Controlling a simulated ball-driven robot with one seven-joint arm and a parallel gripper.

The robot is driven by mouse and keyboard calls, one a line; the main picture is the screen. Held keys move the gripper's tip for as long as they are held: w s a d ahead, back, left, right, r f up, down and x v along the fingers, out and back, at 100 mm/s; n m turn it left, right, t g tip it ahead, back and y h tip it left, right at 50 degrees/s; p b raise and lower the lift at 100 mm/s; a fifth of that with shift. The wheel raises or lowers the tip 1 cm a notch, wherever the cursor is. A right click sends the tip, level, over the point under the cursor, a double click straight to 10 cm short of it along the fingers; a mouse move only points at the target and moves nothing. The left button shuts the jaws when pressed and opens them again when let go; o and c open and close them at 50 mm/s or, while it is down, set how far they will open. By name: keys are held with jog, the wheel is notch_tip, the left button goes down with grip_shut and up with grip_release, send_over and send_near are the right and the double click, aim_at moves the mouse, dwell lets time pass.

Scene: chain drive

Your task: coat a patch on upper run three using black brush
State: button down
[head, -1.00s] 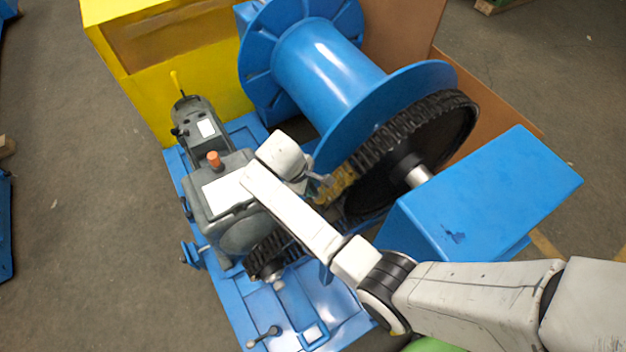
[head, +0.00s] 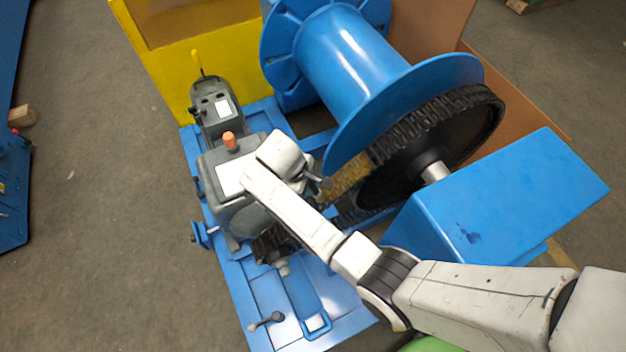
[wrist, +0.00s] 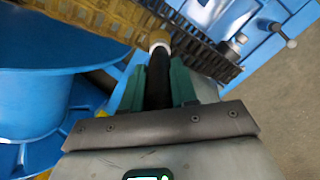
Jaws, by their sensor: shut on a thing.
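My gripper (wrist: 158,82) is shut on the black brush (wrist: 159,72), its green fingers on either side of the dark handle. The brush's pale tan head (wrist: 158,39) points at the chain's edge; I cannot tell whether it touches. The chain's upper run (head: 348,180) slopes from the small sprocket (head: 270,243) up to the large dark sprocket (head: 430,150). A stretch of it is yellow, and this yellow stretch (wrist: 88,14) also shows at the top of the wrist view. Run numbers cannot be read.
A blue drum (head: 350,55) stands behind the chain. A grey gearbox (head: 228,185) with an orange cap is left of my wrist. A blue box (head: 500,200) stands right, close to my arm. A yellow bin (head: 165,70) is at the back.

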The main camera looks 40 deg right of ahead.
jog(key=shift+w+a+f, duration=0.15)
jog(key=shift+a+f, duration=0.45)
jog(key=shift+a, duration=0.05)
jog(key=shift+w+d+r+p, duration=0.35)
jog(key=shift+d+r, duration=0.2)
jog(key=shift+r, duration=0.1)
jog(key=shift+s+d+r+p, duration=0.1)
jog(key=shift+d+r+p, duration=0.2)
jog(key=shift+d+p, duration=0.2)
jog(key=shift+s+d+r+p, duration=0.1)
jog(key=shift+d+r+p, duration=0.15)
jog(key=shift+d+p, duration=0.15)
jog(key=shift+s+d+r+p, duration=0.15)
jog(key=shift+d+r+p, duration=0.45)
jog(key=shift+p, duration=0.1)
jog(key=s+d+r, duration=0.2)
jog(key=d+r, duration=0.7)
jog(key=d, duration=0.3)
jog(key=shift+s+r, duration=0.15)
jog(key=shift+a, duration=0.1)
